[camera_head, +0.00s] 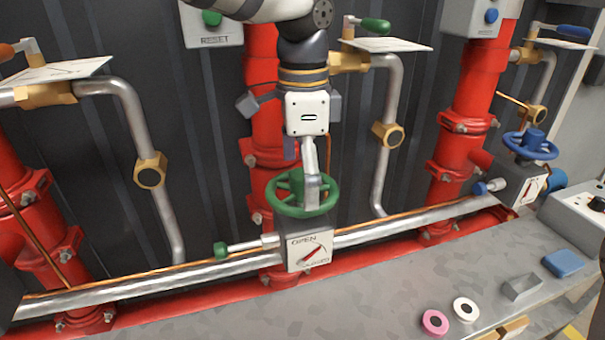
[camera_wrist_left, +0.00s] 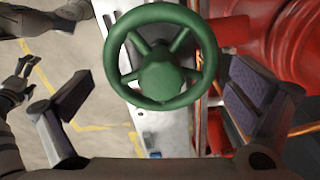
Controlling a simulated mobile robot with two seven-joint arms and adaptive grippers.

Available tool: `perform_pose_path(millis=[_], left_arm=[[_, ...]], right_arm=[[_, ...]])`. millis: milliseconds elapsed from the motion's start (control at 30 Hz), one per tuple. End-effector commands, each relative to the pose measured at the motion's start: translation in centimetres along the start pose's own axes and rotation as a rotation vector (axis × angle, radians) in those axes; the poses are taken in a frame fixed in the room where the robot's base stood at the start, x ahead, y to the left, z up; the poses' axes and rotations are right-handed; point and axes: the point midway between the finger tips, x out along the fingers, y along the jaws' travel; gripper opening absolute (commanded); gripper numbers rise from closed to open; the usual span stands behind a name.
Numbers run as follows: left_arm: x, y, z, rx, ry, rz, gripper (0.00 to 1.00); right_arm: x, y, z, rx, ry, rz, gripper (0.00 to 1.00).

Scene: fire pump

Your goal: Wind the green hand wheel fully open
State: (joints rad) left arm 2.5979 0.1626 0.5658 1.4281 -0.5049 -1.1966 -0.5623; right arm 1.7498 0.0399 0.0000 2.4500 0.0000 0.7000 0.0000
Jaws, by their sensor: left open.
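The green hand wheel (camera_head: 290,206) sits on a grey valve box with an OPEN/CLOSED dial plate (camera_head: 309,250). The dial's red needle lies diagonally between the two words. My left gripper (camera_head: 314,182) hangs from above over the wheel, overlapping its right and back part. In the left wrist view, the wheel (camera_wrist_left: 160,92) appears face-on, centred between the widely parted fingers of my left gripper (camera_wrist_left: 160,103). Both pads are apart from the rim in that view. Whether a fingertip touches the wheel cannot be told.
A green-knobbed rod (camera_head: 222,249) sticks out left of the valve box. A blue hand wheel (camera_head: 531,146) stands at the right. Red pipes (camera_head: 474,95) rise behind. The grey bench (camera_head: 400,285) holds a pink ring (camera_head: 435,322), a white ring (camera_head: 466,309) and a blue block (camera_head: 563,263).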

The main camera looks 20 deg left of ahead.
Motion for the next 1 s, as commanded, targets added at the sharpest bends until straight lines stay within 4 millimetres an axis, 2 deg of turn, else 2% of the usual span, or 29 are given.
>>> perform_pose_path(millis=[300,700,800,1000], left_arm=[[0.4,0.0,0.0,0.0,0.001,0.0,0.98],[0.8,-0.2,0.1,0.0,-0.004,0.0,0.07],[1.0,-0.2,0.1,0.0,-0.006,0.004,0.0],[1.4,0.0,0.2,0.001,-0.013,0.012,0.0]], right_arm=[[0.0,0.0,0.0,0.0,0.001,0.0,1.0],[0.1,0.0,0.0,0.0,-0.002,0.0,1.0],[0.1,0.0,0.1,0.0,-0.005,0.0,1.0],[0.2,0.0,0.2,0.0,-0.009,0.0,1.0]])
